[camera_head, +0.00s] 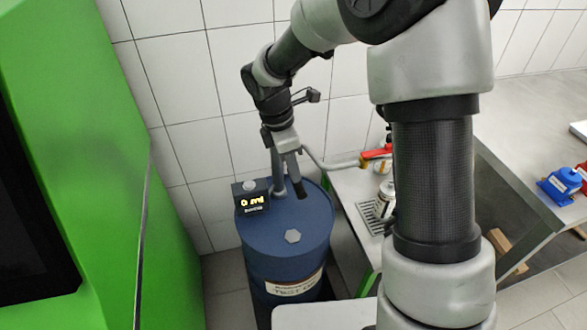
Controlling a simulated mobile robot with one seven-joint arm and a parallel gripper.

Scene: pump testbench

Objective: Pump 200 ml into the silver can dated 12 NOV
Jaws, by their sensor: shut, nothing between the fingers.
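A blue drum (285,238) stands on the floor, with a grey pump pipe (279,180) rising from its lid. A dark display box (252,198) on the drum shows orange characters that look like "0 ml". A pale can (385,197) stands by a slotted drip grate (370,215), partly hidden by my arm. Another can (382,167) shows behind it. No date is readable on either. My gripper (299,190) is shut and empty, pointing down above the drum lid beside the pump pipe.
A green cabinet (75,150) fills the left. A grey bench (530,110) runs along the right, with a blue and red object (562,184) on it. A wooden piece (510,250) lies lower down. White tiled walls stand close behind the drum.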

